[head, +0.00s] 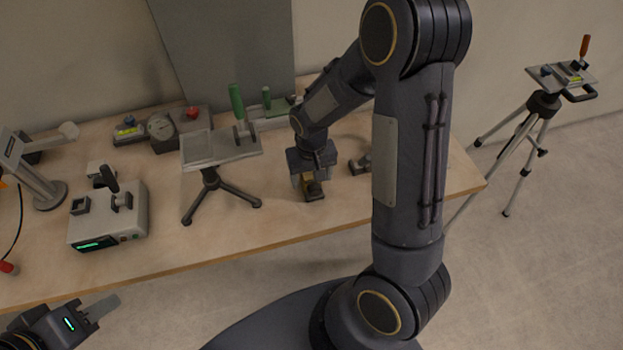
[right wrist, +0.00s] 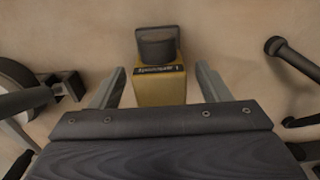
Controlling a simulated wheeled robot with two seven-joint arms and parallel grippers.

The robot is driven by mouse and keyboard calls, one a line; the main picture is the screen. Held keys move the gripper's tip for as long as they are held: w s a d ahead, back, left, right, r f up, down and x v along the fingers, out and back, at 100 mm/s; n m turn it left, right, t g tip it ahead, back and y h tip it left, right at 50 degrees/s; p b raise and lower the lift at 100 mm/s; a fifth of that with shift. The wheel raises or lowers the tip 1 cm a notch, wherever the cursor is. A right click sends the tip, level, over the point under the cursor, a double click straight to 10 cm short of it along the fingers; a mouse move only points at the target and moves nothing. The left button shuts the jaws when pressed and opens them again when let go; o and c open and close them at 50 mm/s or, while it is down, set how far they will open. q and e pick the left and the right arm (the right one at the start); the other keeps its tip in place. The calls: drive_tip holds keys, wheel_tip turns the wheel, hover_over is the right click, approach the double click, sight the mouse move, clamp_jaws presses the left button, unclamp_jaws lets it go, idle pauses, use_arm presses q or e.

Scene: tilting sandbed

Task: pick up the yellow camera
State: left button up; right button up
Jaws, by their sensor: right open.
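The yellow camera (right wrist: 160,88) has a dark round part at one end and a dark label strip. In the right wrist view it lies between the two fingers of my right gripper (right wrist: 160,88), with a gap on each side. The gripper is open and not touching it. In the head view my right gripper (head: 311,182) is low over the table, and the yellow camera (head: 313,195) is mostly hidden under it. My left gripper (head: 92,312) is at the bottom left, in front of the table and away from the camera; its finger opening is not clear.
A small tripod with a tray (head: 212,150) stands left of the camera. A grey box with a green display (head: 108,217) is further left. A dark handle-like part (head: 362,163) lies close on the right. The table's front strip (head: 200,245) is clear.

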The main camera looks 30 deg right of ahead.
drive_tip(key=shift+f, duration=0.55)
drive_tip(key=c, duration=1.4)
drive_tip(key=shift+o, duration=0.2)
drive_tip(key=shift+r, duration=0.1)
